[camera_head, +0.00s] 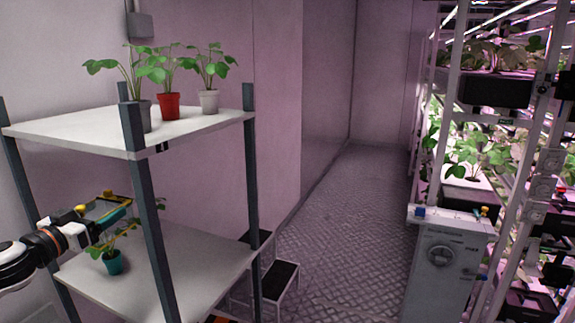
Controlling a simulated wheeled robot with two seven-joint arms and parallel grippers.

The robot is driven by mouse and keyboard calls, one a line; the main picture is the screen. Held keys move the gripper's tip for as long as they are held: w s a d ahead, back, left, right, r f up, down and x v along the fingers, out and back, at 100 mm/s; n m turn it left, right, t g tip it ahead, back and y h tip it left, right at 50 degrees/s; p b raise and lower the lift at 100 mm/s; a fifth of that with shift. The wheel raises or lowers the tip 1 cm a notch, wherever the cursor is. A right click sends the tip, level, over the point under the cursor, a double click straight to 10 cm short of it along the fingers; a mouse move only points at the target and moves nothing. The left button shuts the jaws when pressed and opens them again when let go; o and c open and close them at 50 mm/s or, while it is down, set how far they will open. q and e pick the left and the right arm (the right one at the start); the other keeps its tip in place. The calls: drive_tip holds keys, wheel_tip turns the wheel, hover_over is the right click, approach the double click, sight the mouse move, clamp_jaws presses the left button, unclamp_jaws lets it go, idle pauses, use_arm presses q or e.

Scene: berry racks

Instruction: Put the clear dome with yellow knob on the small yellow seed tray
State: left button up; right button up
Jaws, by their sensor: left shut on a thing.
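My left gripper (112,218) reaches in from the left, between the two shelves of the white rack. It is shut on a small clear thing with yellow edging, which looks like the clear dome (104,207). A small yellow knob (108,194) shows at its top. The dome is tiny in view and partly hidden by the gripper and a dark rack post. I cannot make out the small yellow seed tray as a separate thing. My right gripper is not in view.
A potted plant in a teal pot (113,262) stands on the lower shelf (190,270), below the gripper. Plants in grey, red (168,105) and white pots stand on the upper shelf (70,130). A dark post (150,215) is close by. A step stool (281,278) stands right of the rack.

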use_arm(q)
drive_tip(key=s+a+f+n+y, duration=0.35)
drive_tip(key=a+f+y, duration=0.25)
drive_tip(key=a+f, duration=0.45)
drive_tip(key=s+a+r+n+g+y, duration=0.5)
drive_tip(key=a+r+n+y, duration=0.4)
drive_tip(key=y, duration=0.3)
drive_tip(key=s+d+f+m+t+h, duration=0.2)
drive_tip(key=d+f+m+h, duration=0.15)
drive_tip(key=d+f, duration=0.7)
drive_tip(key=s+d+f+m+t+h, duration=0.3)
drive_tip(key=d+f+h, duration=0.3)
drive_tip(key=d, duration=0.7)
drive_tip(key=s+d+f+m+h, duration=0.1)
drive_tip(key=s+d+m+h, duration=0.1)
drive_tip(key=s+d, duration=0.6)
drive_tip(key=s+d+f+m+h, duration=0.1)
drive_tip(key=s+d+h, duration=0.1)
drive_tip(key=s+d, duration=0.65)
wheel_tip(320, 180, down, 11)
drive_tip(key=w+d+b, duration=0.2)
drive_tip(key=b, duration=0.9)
drive_tip(key=shift+w+r+t, duration=0.15)
drive_tip(key=shift+w+t, duration=0.15)
drive_tip(key=shift+w, duration=0.1)
